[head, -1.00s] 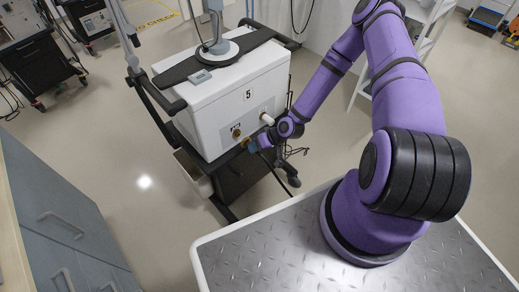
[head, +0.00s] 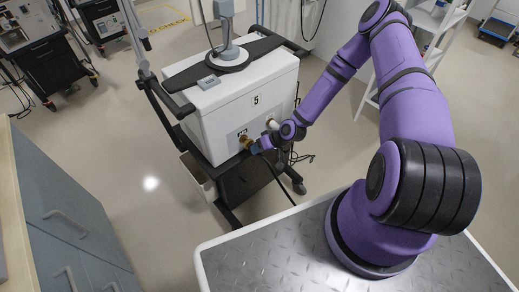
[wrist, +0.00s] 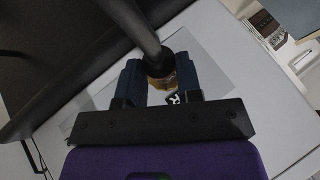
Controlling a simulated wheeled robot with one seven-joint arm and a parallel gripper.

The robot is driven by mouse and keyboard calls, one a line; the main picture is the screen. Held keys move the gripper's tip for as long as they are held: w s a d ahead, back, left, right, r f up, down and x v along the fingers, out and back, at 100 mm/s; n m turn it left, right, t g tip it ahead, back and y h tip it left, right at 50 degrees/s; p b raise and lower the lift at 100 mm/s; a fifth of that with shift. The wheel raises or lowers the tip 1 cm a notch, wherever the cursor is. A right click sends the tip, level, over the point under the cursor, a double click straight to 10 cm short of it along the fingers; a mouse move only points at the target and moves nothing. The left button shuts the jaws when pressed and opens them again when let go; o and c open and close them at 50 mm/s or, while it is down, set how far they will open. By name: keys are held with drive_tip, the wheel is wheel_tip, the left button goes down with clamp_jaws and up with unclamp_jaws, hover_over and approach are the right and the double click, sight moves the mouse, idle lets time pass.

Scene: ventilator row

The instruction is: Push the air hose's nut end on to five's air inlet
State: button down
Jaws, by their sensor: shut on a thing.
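The white ventilator marked 5 (head: 255,100) stands on a dark cart in the head view. A grey panel on its front carries brass-coloured fittings (head: 243,138) at the left and a pale round port (head: 272,124) at the right. My gripper (head: 255,149) is at the panel's lower left. In the wrist view my gripper (wrist: 160,88) is shut with its dark blue fingers around the brass nut end (wrist: 162,80) of the black air hose (wrist: 140,25). A small lettered label (wrist: 172,98) shows beside the nut. The inlet is largely hidden; I cannot tell whether the nut is on it.
A black rail (head: 162,110) runs along the cart's left side. Grey-blue drawers (head: 65,215) stand at the lower left, and a white shelf trolley (head: 440,45) is at the upper right.

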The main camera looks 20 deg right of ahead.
drive_tip(key=shift+w+a, duration=0.2)
drive_tip(key=shift+w, duration=0.4)
drive_tip(key=shift+w+a, duration=0.15)
drive_tip(key=shift+w, duration=0.4)
idle(1.3)
drive_tip(key=c, duration=0.7)
unclamp_jaws()
drive_tip(key=s+d+r+n+g+h, duration=0.15)
drive_tip(key=d+r, duration=0.25)
drive_tip(key=r, duration=0.4)
drive_tip(key=s+d+r+h, duration=0.1)
drive_tip(key=d+r+h, duration=0.1)
drive_tip(key=d+r, duration=0.35)
drive_tip(key=s+d+r+g+h, duration=0.1)
drive_tip(key=d+r, duration=0.2)
drive_tip(key=r, duration=0.6)
drive_tip(key=s+r+h, duration=0.3)
drive_tip(key=r+h, duration=0.1)
drive_tip(key=r, duration=1.4)
drive_tip(key=s+a+r+m+t, duration=0.1)
drive_tip(key=s+a+r, duration=0.1)
drive_tip(key=s+r, duration=0.5)
drive_tip(key=s+a+r+m+t+y, duration=0.1)
drive_tip(key=s+a+r, duration=0.1)
drive_tip(key=s+r, duration=0.5)
drive_tip(key=s+a+r+m+t, duration=0.1)
drive_tip(key=s+a+r, duration=0.1)
drive_tip(key=s+r, duration=0.5)
drive_tip(key=shift+s+a, duration=0.2)
drive_tip(key=shift+s, duration=1)
